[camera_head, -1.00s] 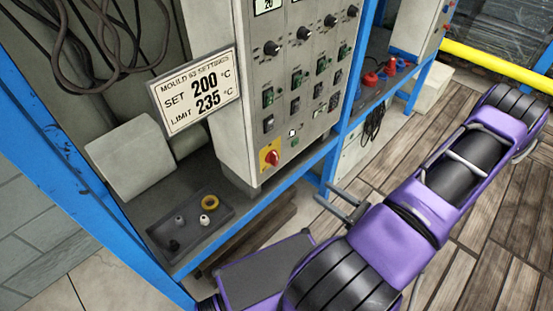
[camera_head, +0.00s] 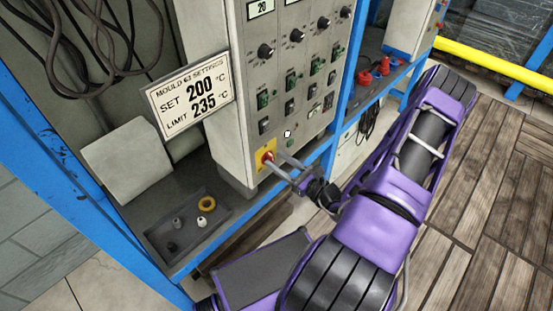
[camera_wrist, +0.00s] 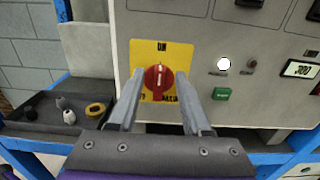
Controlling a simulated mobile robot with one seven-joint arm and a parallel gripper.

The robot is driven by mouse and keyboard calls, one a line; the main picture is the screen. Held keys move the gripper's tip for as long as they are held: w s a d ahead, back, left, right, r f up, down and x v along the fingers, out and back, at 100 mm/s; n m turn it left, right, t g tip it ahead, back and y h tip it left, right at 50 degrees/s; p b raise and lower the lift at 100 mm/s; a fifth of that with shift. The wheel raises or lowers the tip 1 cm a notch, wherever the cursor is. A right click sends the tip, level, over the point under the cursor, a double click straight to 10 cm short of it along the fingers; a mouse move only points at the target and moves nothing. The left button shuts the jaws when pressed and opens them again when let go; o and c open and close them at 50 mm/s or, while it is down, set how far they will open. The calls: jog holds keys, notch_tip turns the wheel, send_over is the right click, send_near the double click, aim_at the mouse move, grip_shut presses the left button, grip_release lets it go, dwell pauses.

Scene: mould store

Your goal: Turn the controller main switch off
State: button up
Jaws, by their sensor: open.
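The controller main switch is a red rotary knob (camera_wrist: 158,78) on a yellow plate (camera_wrist: 176,52), low on the grey controller panel. Its white pointer mark is towards the top of the plate in the wrist view. In the head view the yellow plate (camera_head: 261,154) shows at the panel's lower left corner, and the knob is partly covered by the fingers. My gripper (camera_wrist: 156,80) is open, with its two grey fingers either side of the knob in the picture. In the head view my gripper (camera_head: 274,167) reaches the switch from the right. I cannot tell whether the fingers touch the knob.
A green button (camera_wrist: 221,94) and a lit white lamp (camera_wrist: 223,64) sit right of the switch. A dark tray (camera_head: 160,238) with a yellow ring (camera_head: 207,204) and small parts lies on the shelf to the left. A settings sign (camera_head: 190,94) projects left of the panel.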

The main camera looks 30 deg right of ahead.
jog(key=shift+w+a, duration=0.2)
jog(key=shift+w, duration=0.3)
grip_shut()
